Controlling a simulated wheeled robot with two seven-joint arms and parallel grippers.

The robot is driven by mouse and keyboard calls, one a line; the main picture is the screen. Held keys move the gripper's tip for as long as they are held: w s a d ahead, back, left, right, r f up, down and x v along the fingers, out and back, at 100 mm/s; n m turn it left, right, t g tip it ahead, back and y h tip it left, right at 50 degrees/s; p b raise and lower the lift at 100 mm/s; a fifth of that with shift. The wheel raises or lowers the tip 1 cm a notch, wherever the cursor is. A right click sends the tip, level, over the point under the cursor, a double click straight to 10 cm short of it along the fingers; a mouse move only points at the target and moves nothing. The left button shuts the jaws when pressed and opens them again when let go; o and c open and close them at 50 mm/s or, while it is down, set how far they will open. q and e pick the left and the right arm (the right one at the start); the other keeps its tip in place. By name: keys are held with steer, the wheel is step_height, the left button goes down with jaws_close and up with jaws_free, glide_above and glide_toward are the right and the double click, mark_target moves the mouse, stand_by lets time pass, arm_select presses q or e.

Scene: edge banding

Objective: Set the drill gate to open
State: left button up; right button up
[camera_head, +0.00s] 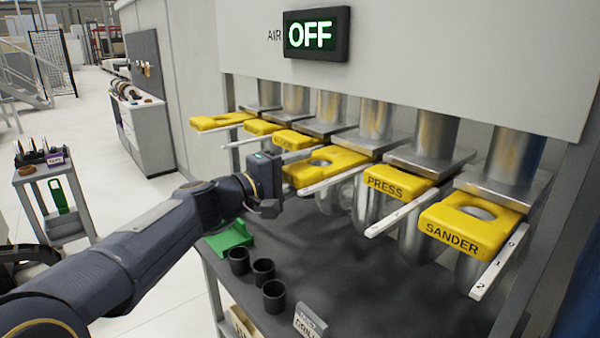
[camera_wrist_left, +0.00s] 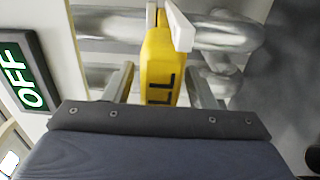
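Several yellow gate handles stick out in a row from the pipes under the grey cabinet. The nearest read PRESS (camera_head: 385,181) and SANDER (camera_head: 465,230). My left gripper (camera_head: 266,182) is in front of a yellow handle (camera_head: 322,166) whose label it hides. In the left wrist view, a yellow handle (camera_wrist_left: 160,66) with a label ending in "LL" lies between the two fingers of my left gripper (camera_wrist_left: 158,84). Gaps show on both sides, so the gripper is open around it. I cannot read the full label. My right gripper is out of view.
A display (camera_head: 316,35) beside the word AIR reads OFF. Black cups (camera_head: 263,271), a green part (camera_head: 230,237) and a small sign reading DRILL (camera_head: 310,320) stand on the dark table below. White bars run beside the handles, close to my gripper.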

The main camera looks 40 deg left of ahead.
arm_select(q)
steer(key=s, duration=0.5)
steer(key=s+b, duration=0.1)
steer(key=s, duration=0.1)
steer(key=shift+s+a, duration=0.35)
stand_by(0.5)
